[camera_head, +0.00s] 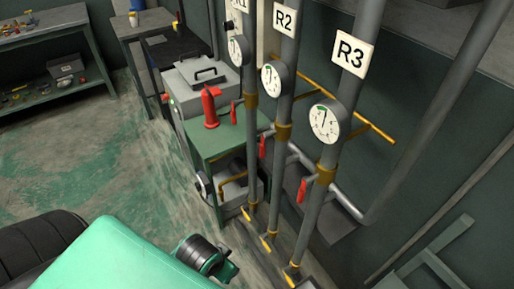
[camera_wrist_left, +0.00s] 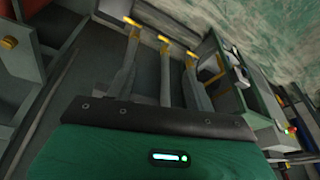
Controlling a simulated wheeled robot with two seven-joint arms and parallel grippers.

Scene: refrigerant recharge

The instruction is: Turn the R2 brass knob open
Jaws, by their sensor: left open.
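The R2 pipe stands between R1 and R3, with an R2 label (camera_head: 284,20) and a round gauge (camera_head: 272,77). It has a brass collar (camera_head: 283,132) and a red lever (camera_head: 263,147). Near its foot is a small brass piece (camera_head: 267,243); the middle brass end (camera_wrist_left: 164,38) in the left wrist view appears to be this one. Which is the knob cannot be told surely. My left gripper (camera_wrist_left: 155,115) shows its dark front edge and green housing, apart from the brass ends. Its fingertips are not visible. My right gripper is not in view.
R1 and R3 (camera_head: 350,54) pipes stand close on either side, with matching gauges and brass parts. A green stand (camera_head: 222,138) with a red bottle (camera_head: 210,107) is left of the pipes. The floor (camera_head: 90,150) farther left is open.

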